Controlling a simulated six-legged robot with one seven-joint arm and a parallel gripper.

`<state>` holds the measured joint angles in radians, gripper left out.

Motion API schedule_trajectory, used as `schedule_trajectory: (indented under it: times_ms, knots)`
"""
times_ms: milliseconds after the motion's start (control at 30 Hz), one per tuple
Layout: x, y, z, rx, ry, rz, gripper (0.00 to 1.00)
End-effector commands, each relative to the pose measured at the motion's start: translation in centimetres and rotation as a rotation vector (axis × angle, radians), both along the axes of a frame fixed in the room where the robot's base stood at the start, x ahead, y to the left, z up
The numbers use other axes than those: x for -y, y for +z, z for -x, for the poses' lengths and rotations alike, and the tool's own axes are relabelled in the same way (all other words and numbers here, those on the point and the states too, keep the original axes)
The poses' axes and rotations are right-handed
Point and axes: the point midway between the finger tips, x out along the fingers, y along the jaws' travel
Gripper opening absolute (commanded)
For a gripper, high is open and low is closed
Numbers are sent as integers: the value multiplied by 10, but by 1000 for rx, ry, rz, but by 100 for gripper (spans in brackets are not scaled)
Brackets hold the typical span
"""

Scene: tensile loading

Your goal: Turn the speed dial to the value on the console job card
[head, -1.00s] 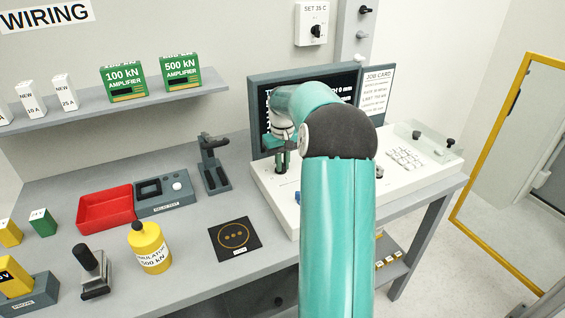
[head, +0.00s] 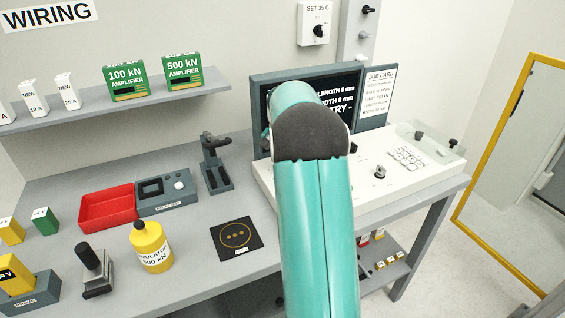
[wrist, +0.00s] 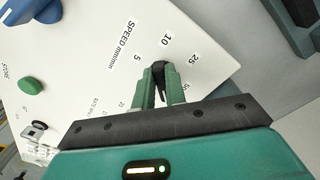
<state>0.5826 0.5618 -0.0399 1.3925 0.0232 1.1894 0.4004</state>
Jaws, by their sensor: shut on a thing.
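The speed dial (wrist: 159,78) is a small black knob on the white console, in the wrist view. The printed values 5, 10, 25 and 50 are set around it, with SPEED mm/min beside them. My gripper (wrist: 160,88) is shut on the dial, one green finger on each side. The knob's visible end lies near the 5 and 10 marks; its exact setting is unclear. In the head view my arm hides the gripper and dial. The job card (head: 378,90) stands right of the console screen; its heading and a limit line show, but the rate is too small to read surely.
The white console (head: 410,180) carries a keypad (head: 405,157) and a metal switch (head: 380,173). The wrist view shows a green button (wrist: 30,86) and a blue knob (wrist: 38,8) left of the dial. The screen (head: 345,100) stands behind the console.

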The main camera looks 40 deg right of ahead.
Motion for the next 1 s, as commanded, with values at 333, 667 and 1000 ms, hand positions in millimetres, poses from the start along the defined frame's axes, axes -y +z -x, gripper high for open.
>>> schedule_trajectory:
  times_ms: [333, 667, 1000]
  knots:
    - [-1, 4, -8, 13, -326, 7, 0]
    - [-1, 4, -11, 14, -639, 5, 0]
    - [1, 4, -15, 15, -961, 4, 0]
